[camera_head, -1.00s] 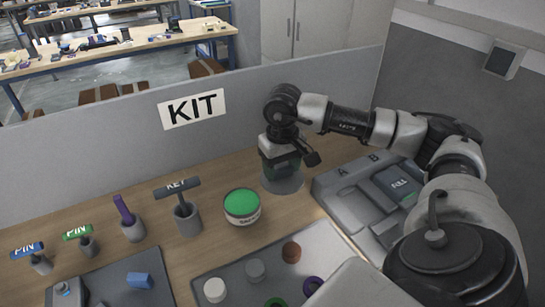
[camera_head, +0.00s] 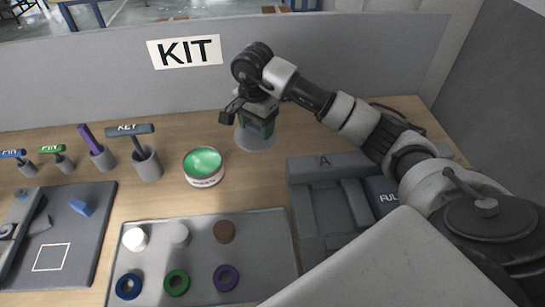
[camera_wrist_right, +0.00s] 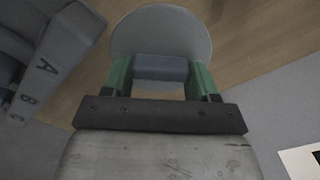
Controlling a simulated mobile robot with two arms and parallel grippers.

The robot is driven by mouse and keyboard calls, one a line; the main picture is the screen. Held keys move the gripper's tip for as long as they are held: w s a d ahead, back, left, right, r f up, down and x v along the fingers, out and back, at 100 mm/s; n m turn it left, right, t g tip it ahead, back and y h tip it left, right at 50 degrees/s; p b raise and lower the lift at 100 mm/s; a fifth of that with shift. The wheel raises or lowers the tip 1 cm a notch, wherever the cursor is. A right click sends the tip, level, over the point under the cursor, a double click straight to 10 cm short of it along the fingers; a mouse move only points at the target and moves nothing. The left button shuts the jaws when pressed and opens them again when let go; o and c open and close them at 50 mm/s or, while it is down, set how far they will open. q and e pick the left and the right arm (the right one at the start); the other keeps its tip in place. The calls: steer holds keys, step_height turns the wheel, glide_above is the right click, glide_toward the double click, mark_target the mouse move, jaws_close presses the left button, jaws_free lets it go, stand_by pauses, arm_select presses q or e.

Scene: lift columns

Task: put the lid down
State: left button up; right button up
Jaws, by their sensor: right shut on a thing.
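The lid (camera_head: 254,142) is a flat grey disc near the back partition. In the right wrist view the lid (camera_wrist_right: 162,35) has a blue-grey bar handle (camera_wrist_right: 160,68). My right gripper (camera_head: 257,122) is above the disc, with its green fingertips shut on the handle, one on each side; it also shows in the right wrist view (camera_wrist_right: 160,78). I cannot tell whether the disc touches the table or hangs just above it. A round tin (camera_head: 204,168) with green inside its rim stands to the left of the lid. My left gripper is not in view.
A grey tray (camera_head: 262,230) with several discs and rings lies in front. A grey organiser marked A (camera_head: 318,162) is at right. Several holders with labelled tools, including KEY (camera_head: 130,130), stand at left. Bare wood lies between tin and lid. A partition (camera_head: 120,97) borders the back.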

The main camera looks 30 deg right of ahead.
steer(key=shift+a+f, duration=0.15)
steer(key=shift+f, duration=0.1)
steer(key=p, duration=0.1)
glide_above(258, 162)
step_height(258, 162, down, 5)
steer(key=shift+w+f, duration=0.1)
steer(key=shift+f, duration=0.05)
step_height(258, 162, down, 4)
steer(key=shift+r+p, duration=0.2)
steer(key=shift+p, duration=0.35)
steer(key=shift+f, duration=0.35)
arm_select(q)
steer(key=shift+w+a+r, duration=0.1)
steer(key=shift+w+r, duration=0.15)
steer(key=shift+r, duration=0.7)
arm_select(e)
steer(key=shift+f, duration=0.1)
steer(key=shift+f, duration=0.15)
steer(key=o, duration=0.9)
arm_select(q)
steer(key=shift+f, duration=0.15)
